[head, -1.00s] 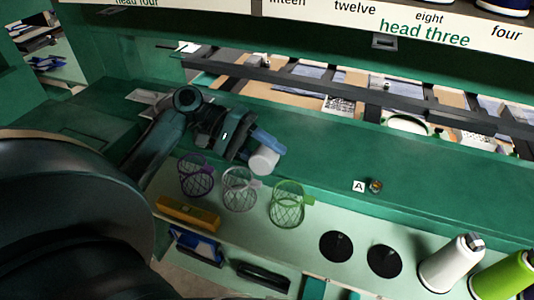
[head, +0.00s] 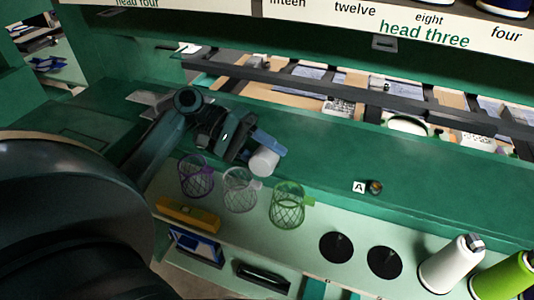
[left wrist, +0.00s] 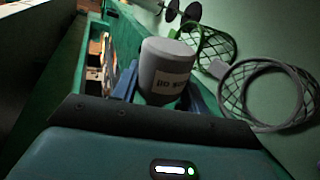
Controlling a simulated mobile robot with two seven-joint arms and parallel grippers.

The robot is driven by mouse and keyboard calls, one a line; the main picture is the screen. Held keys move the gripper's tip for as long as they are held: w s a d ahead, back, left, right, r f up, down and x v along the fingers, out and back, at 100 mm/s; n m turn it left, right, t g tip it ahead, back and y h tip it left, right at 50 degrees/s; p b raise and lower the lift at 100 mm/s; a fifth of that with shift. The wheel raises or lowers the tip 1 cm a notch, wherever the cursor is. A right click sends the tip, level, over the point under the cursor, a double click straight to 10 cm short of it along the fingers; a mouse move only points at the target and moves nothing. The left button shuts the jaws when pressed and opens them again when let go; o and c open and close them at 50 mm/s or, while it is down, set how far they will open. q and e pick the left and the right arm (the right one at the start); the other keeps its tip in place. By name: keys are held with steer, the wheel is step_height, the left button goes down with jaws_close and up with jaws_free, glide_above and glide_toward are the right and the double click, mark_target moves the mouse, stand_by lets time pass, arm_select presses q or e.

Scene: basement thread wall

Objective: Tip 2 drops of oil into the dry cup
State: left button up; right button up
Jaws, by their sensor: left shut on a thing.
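My left gripper (head: 257,146) reaches in from the left and is shut on a pale grey-white cylinder (head: 264,163), held above the green shelf's front edge. In the left wrist view the cylinder (left wrist: 166,68) stands between blue fingers and carries a label that I cannot fully read. A small brass-coloured cup (head: 375,187) sits on the green ledge to the right, beside a white plate lettered A (head: 358,187). The cup's inside is too small to tell wet from dry. The gripper is well left of this cup. My right gripper is not in view.
Purple (head: 195,178), grey (head: 240,190) and green (head: 288,205) mesh holders stand below the gripper. A yellow box (head: 188,213) lies at left. Two black discs (head: 336,247) and white (head: 452,263) and green (head: 505,277) thread cones are at right. The ledge between gripper and cup looks clear.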

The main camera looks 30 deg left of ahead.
arm_select(q)
steer(key=m+t+b, duration=0.1)
steer(key=b, duration=0.1)
steer(key=f+m+b, duration=0.1)
steer(key=shift+m+t+b, duration=0.3)
steer(key=shift+t+b, duration=0.05)
steer(key=shift+t, duration=0.05)
steer(key=shift+r+m+y+b, duration=0.15)
steer(key=shift+m+y+b, duration=0.15)
steer(key=shift+w+r+t, duration=0.1)
steer(key=shift+r+t, duration=0.05)
steer(key=shift+t, duration=0.15)
